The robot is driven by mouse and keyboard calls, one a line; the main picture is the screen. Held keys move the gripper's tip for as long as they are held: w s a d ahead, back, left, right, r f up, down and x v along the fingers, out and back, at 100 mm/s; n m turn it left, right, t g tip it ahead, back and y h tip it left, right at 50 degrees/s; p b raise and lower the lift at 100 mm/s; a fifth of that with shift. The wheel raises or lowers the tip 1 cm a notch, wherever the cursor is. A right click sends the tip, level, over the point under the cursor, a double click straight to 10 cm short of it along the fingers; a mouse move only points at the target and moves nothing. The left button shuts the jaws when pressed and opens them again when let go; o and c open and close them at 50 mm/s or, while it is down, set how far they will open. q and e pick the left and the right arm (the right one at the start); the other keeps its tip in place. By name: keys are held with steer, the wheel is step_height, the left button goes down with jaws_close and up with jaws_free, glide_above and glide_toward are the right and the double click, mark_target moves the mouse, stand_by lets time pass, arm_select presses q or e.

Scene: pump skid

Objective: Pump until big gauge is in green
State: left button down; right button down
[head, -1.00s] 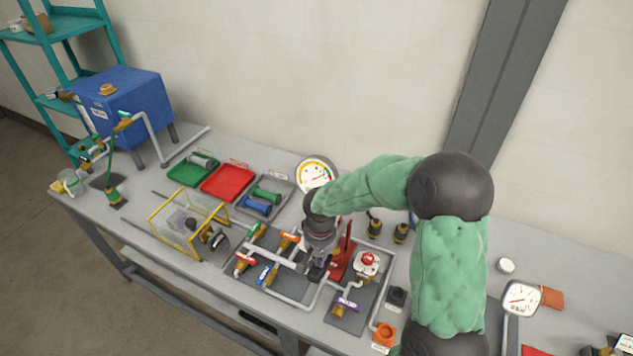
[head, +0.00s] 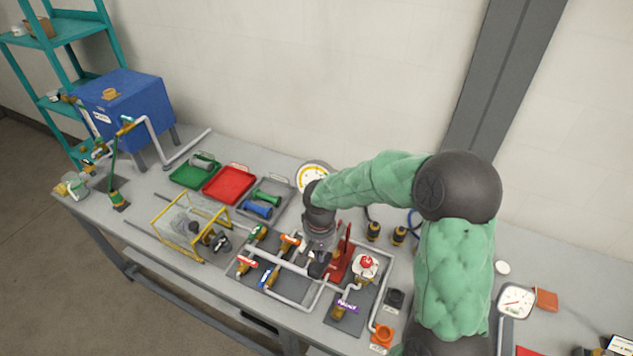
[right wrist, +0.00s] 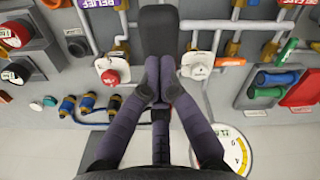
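The big gauge (head: 311,174) stands at the back of the bench in the head view, partly covered by my right arm. Its pale face and yellow arc show, but I cannot read its needle. Part of its dial also shows in the right wrist view (right wrist: 233,147). The red hand pump (head: 339,264) stands in the middle of the bench. My right gripper (head: 318,262) is just left of its red upright. In the right wrist view its fingers (right wrist: 160,72) close together at a black grip (right wrist: 158,30), which looks like the pump handle. My left gripper is out of view.
Pipework with coloured valves (head: 268,272) surrounds the pump. A white fitting with a red top (head: 365,266) is close on its right. Green and red trays (head: 229,184) and a yellow frame (head: 190,228) are to the left. A smaller gauge (head: 516,301) stands right.

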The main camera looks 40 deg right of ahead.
stand_by(0.4)
steer(key=shift+r+p, duration=1.75)
steer(key=shift+r, duration=0.85)
steer(key=shift+s+f, duration=0.1)
steer(key=shift+f, duration=0.05)
